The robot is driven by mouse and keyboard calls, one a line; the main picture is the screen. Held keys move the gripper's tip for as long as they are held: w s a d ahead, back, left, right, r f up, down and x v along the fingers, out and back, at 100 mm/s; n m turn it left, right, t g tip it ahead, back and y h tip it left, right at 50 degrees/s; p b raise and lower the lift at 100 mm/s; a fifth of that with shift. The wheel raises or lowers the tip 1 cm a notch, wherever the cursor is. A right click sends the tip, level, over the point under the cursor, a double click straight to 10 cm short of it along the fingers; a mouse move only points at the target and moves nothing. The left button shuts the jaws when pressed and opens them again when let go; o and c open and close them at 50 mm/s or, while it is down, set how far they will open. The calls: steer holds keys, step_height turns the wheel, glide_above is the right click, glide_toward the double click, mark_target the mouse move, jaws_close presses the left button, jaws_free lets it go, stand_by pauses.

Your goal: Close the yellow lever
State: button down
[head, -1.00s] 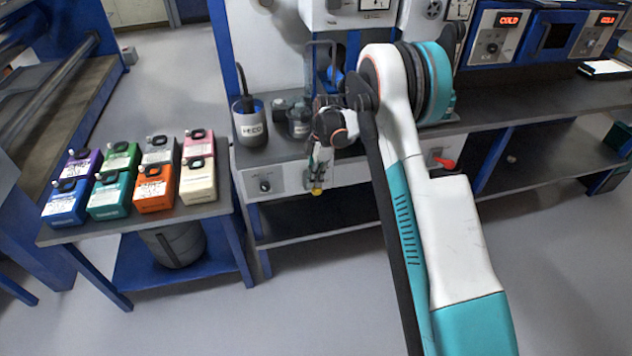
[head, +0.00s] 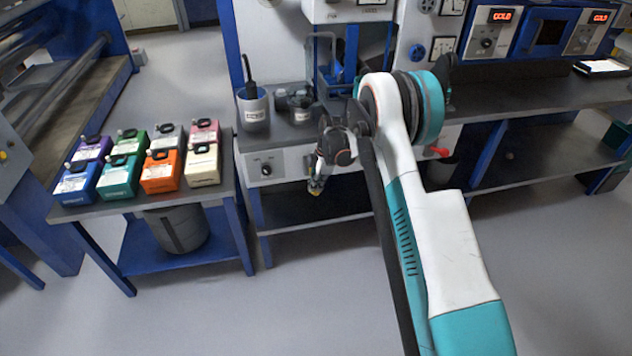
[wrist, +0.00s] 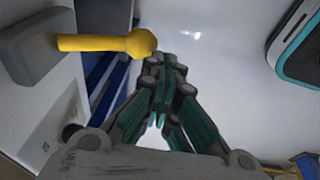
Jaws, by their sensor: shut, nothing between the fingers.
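The yellow lever (wrist: 105,44) is at upper left in the wrist view. It sticks out sideways from a grey block-shaped mount and ends in a rounded knob. My gripper (wrist: 167,75) is shut and empty, with its fingertips beside the knob, slightly below and right of it in the picture. I cannot tell whether they touch. In the head view my gripper (head: 316,180) hangs in front of the white panel under the bench. A small yellow patch shows at its end there, but the lever cannot be made out clearly.
A red lever (head: 440,152) sits on the bench front, right of my arm. A labelled container (head: 252,108) and dark jars (head: 298,104) are on the bench. The floor in front is clear.

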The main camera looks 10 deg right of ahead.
steer(key=shift+d+b+x, duration=0.2)
steer(key=shift+b+x, duration=0.2)
steer(key=shift+x, duration=0.8)
steer(key=shift+s, duration=0.15)
